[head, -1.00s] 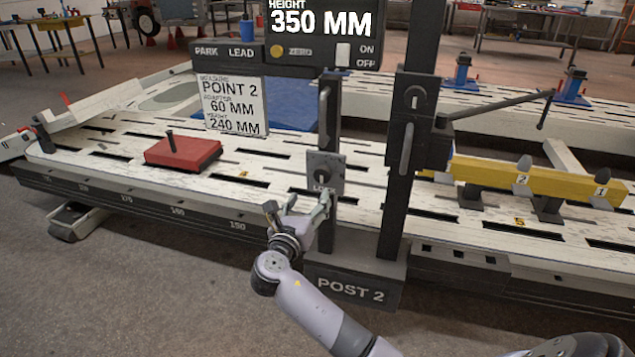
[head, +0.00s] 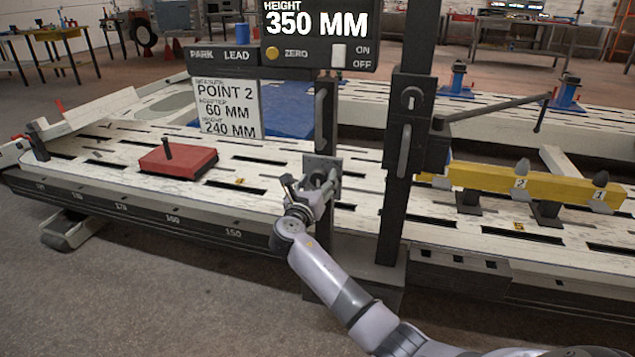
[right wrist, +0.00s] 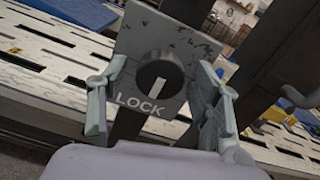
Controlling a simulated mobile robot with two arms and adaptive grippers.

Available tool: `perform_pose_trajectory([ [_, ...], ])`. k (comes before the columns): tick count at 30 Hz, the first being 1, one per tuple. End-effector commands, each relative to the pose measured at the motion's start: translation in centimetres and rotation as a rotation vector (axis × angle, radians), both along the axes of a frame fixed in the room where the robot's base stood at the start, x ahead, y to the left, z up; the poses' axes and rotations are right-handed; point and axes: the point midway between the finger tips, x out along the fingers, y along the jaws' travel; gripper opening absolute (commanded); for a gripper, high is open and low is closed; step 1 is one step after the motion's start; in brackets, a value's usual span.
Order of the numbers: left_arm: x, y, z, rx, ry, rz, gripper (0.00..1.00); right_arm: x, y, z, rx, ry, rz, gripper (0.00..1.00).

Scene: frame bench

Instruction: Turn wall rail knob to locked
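The wall rail knob (right wrist: 160,82) is a round black knob with a white pointer line, on a worn grey plate (right wrist: 190,45) with the word LOCK below it. In the right wrist view the pointer line is tilted, its lower end toward the LOCK lettering. In the head view the plate (head: 322,168) is on the dark post, and my gripper mostly covers the knob. My right gripper (right wrist: 160,98) is open, with one finger on each side of the knob and visible gaps between. My left gripper is not in view.
A dark upright column (head: 400,150) with a handle stands just right of the plate. A display box (head: 318,35) reading 350 MM is above. A red block (head: 178,160) and a yellow bar (head: 510,183) are on the slotted white bench (head: 110,148).

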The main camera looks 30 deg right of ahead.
Motion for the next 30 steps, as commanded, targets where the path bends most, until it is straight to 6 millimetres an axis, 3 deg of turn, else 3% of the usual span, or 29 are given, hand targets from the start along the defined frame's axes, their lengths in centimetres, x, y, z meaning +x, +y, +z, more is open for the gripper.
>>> perform_pose_trajectory([
  [20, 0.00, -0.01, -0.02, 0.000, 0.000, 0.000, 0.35, -0.02, 0.03, -0.02, 0.000, 0.000, 0.000, 0.12],
  [30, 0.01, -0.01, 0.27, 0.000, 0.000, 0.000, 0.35, -0.03, 0.03, 0.05, 0.032, -0.037, 0.000, 0.11],
])
